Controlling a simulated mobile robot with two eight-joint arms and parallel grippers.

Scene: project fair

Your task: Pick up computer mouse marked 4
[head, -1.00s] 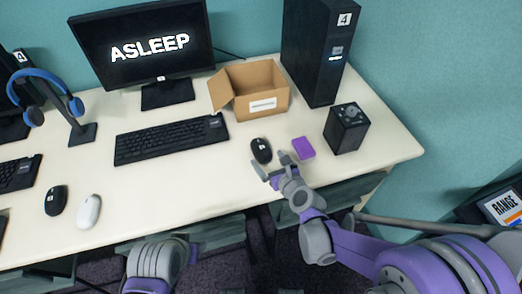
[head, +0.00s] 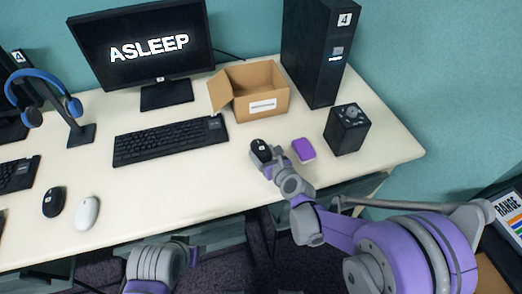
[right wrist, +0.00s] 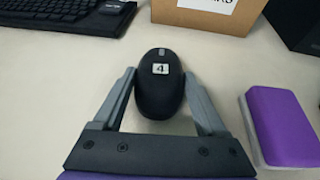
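The black computer mouse marked 4 (right wrist: 160,88) lies on the desk in the right wrist view, its white label facing up. It also shows in the head view (head: 260,149), partly covered by my right gripper. My right gripper (right wrist: 160,92) is open, with one grey finger on each side of the mouse. Small gaps seem to show beside the mouse; I cannot tell if either finger touches it. My right gripper also shows in the head view (head: 268,160). At the bottom of the head view, part of my left arm shows, but its fingers are not visible.
A purple and white block (head: 303,150) lies close right of the gripper. A cardboard box (head: 262,105), a black cube (head: 346,130), a keyboard (head: 170,141) and a computer tower (head: 315,60) stand around. A black mouse (head: 54,201) and white mouse (head: 87,213) lie at left. The front-middle desk is clear.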

